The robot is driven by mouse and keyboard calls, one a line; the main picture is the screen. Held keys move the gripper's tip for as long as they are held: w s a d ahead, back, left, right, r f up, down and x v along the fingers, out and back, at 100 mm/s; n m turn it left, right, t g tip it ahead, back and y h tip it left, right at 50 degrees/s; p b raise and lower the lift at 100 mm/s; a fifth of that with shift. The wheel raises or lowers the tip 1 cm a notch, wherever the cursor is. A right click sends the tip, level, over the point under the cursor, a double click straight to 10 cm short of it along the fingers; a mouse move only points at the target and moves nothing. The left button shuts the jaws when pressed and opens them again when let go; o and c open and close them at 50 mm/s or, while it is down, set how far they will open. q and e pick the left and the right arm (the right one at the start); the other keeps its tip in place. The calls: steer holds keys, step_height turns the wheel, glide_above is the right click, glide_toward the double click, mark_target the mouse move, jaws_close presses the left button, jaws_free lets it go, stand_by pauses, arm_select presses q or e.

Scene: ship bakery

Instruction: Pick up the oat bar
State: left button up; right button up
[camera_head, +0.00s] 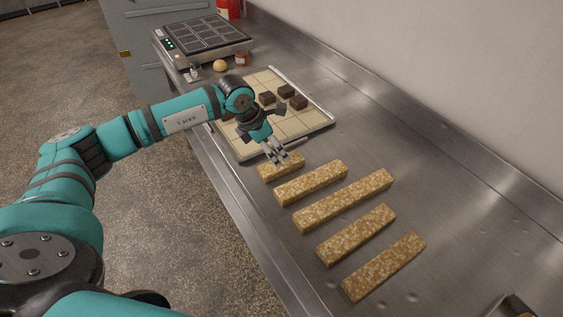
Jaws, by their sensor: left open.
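Several golden, grainy oat bars lie in a row on the steel counter. The farthest and shortest-looking bar (268,172) is partly hidden by my left gripper. Nearer me lie a second bar (311,182), a longer bar (343,200), another bar (357,234) and the nearest bar (384,267). My left gripper (279,157) is open and points down over the farthest bar. Its fingertips overlap the bar's far side in the picture; I cannot tell whether they touch it.
Just beyond the bars lies a cream tray (322,122) with dark brown squares (286,91). Farther back are a bun (220,66), small jars (242,59) and a gridded appliance (205,36). Steel counter (455,215) is bare right of the bars.

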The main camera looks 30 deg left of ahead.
mark_target(282, 162)
arm_select(q)
steer(key=shift+x, duration=1.2)
steer(key=shift+w+d+f+p, duration=0.15)
steer(key=shift+d+f+p, duration=0.1)
steer(key=shift+p, duration=0.2)
steer(key=p+x, duration=0.1)
steer(key=x, duration=0.2)
steer(key=shift+w+f, duration=0.2)
steer(key=shift+f, duration=0.05)
steer(key=shift+w+d+f, duration=0.1)
steer(key=shift+w+f, duration=0.05)
steer(key=shift+f, duration=0.35)
steer(key=shift+r, duration=0.1)
steer(key=c, duration=1.3)
steer(key=shift+c, duration=0.2)
